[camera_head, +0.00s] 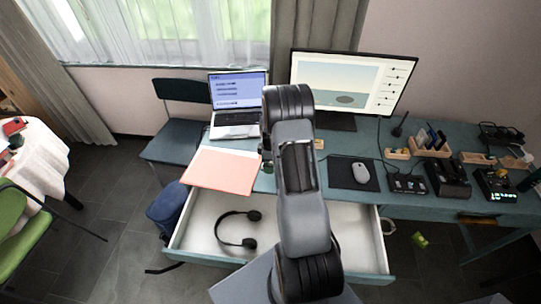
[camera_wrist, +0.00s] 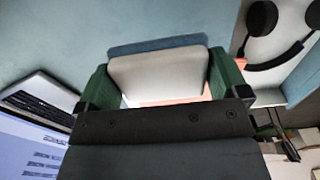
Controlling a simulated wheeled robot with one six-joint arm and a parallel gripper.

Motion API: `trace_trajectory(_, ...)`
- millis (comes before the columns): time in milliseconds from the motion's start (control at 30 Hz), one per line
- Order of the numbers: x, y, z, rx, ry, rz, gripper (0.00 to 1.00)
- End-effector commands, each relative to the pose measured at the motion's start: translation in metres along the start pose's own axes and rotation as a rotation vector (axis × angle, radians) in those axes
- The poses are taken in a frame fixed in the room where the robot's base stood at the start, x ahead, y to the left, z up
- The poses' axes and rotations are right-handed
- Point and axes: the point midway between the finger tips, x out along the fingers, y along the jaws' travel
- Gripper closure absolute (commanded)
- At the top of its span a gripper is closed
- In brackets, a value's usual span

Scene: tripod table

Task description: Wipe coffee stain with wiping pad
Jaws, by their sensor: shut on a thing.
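My gripper (camera_wrist: 165,76) is shut on the wiping pad (camera_wrist: 158,73), seen between its two green fingers in the wrist view. The pad has a white body and a blue layer along its far edge. In the head view my arm hides the pad and nearly all of the gripper, at the desk's middle beside the pink folder. The teal desk (camera_head: 338,146) shows around the arm. I see no coffee stain in either view; part of the desktop is hidden behind my arm and the pad. I cannot tell whether the pad touches the desk.
A laptop (camera_head: 238,118) and pink folder (camera_head: 221,170) lie left of my arm. A monitor (camera_head: 350,84) stands behind. A mouse (camera_head: 361,172) and several devices occupy the right. The front drawer (camera_head: 203,210) is open, with headphones (camera_head: 249,242) inside. A chair (camera_head: 183,125) stands left.

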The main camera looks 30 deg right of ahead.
Motion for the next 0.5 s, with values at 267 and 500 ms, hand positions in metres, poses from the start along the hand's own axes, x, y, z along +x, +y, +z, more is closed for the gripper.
trace_trajectory(267,-0.020,-0.001,-0.003,-0.006,0.000,0.000,0.29)
trace_trajectory(500,-0.019,-0.001,-0.003,-0.006,0.000,0.000,0.29)
